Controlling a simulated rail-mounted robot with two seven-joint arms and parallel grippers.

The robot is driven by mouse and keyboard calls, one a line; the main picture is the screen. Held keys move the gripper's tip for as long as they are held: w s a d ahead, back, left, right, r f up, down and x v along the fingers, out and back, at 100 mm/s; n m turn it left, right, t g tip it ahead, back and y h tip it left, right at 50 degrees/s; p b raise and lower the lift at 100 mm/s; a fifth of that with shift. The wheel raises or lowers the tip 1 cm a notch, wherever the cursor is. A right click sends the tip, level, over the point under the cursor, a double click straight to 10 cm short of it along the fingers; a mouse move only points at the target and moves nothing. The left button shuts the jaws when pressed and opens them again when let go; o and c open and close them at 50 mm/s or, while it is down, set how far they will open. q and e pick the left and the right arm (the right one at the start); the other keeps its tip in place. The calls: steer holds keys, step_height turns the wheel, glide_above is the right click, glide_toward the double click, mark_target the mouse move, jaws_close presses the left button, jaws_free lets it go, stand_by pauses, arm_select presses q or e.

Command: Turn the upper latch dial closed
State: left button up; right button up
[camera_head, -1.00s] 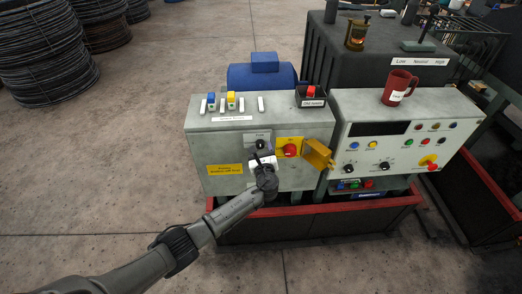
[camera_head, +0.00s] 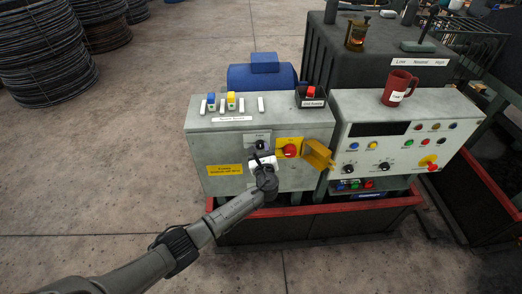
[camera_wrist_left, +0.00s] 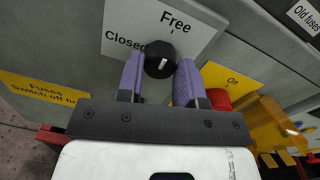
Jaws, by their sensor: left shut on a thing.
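The upper latch dial (camera_head: 260,145) is a black round knob on a light plate on the front of the left grey cabinet. In the left wrist view, the dial (camera_wrist_left: 160,60) sits between the two purple finger pads of my left gripper (camera_wrist_left: 160,72), which is shut on it. The plate reads "Free" above the dial and "Closed" to its left. The dial's short white mark points roughly up, toward the "Free" side. In the head view, my left gripper (camera_head: 261,154) reaches the plate from below and hides the panel under the dial. My right gripper is not in view.
A red knob on a yellow plate (camera_head: 290,148) is just right of the dial, with a yellow hinged cover (camera_head: 318,155) beyond it. A yellow fuse sign (camera_head: 225,170) is to the left. A red-rimmed trough (camera_head: 310,208) runs below the cabinets.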

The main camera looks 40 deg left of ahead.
arm_select(q)
steer(key=n+b, duration=0.2)
steer(key=n, duration=0.3)
steer(key=shift+f, duration=0.1)
steer(key=n+b, duration=0.2)
steer(key=n, duration=0.2)
steer(key=shift+h+b, duration=0.3)
steer(key=n+b, duration=0.2)
steer(key=n, duration=0.2)
steer(key=shift+b, duration=0.3)
steer(key=n+b, duration=0.1)
steer(key=n, duration=0.2)
steer(key=shift+h+b, duration=0.3)
steer(key=shift+b, duration=0.1)
steer(key=shift+n, duration=0.5)
steer(key=o, duration=0.9)
